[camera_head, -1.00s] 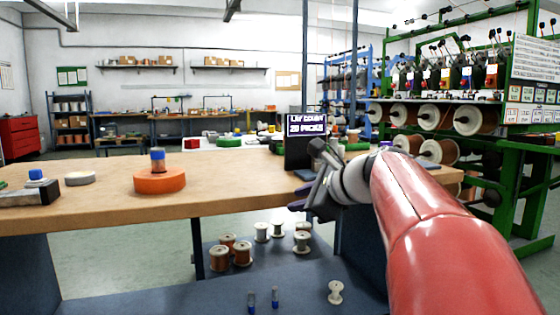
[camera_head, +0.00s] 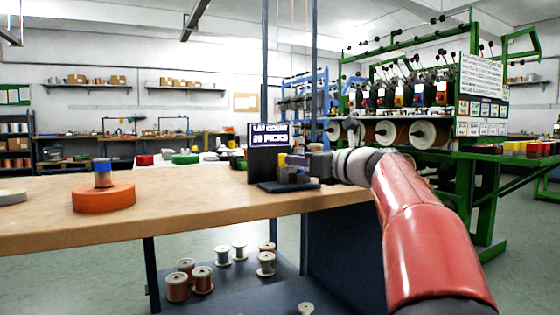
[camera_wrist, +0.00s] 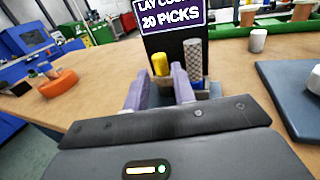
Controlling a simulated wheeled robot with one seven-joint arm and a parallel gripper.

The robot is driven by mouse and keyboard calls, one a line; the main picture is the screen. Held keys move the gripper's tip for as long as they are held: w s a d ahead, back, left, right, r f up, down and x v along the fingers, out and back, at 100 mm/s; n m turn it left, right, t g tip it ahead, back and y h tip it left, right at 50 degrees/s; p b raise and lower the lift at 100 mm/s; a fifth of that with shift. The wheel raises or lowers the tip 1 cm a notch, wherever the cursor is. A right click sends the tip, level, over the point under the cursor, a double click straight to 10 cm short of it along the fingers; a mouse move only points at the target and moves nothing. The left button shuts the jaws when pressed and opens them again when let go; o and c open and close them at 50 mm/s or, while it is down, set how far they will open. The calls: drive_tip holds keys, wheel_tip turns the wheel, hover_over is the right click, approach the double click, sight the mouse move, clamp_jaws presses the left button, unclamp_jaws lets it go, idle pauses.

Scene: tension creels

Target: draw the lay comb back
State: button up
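A dark stand with a "LAY COUNT 20 PICKS" sign (camera_head: 269,135) rises from the bench; the sign also tops the wrist view (camera_wrist: 170,15). In front of its panel stand a yellow upright piece (camera_wrist: 160,65) and a grey cross-hatched cylinder (camera_wrist: 194,58). I cannot tell which part here is the lay comb. My gripper (camera_wrist: 159,80) has its two purple fingers apart, pointing at the stand, with the yellow piece showing between them and the cylinder right of them. Whether they touch anything is unclear. In the head view my gripper (camera_head: 297,162) is at the stand, its fingers small.
An orange disc (camera_head: 104,198) with a blue-topped spool (camera_head: 103,172) sits left on the wooden bench (camera_head: 200,202). A blue-grey plate (camera_wrist: 290,85) lies right in the wrist view. Several spools stand below the bench. The bench between disc and stand is clear.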

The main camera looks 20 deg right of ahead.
sight(283, 158)
drive_tip(key=x, duration=0.6)
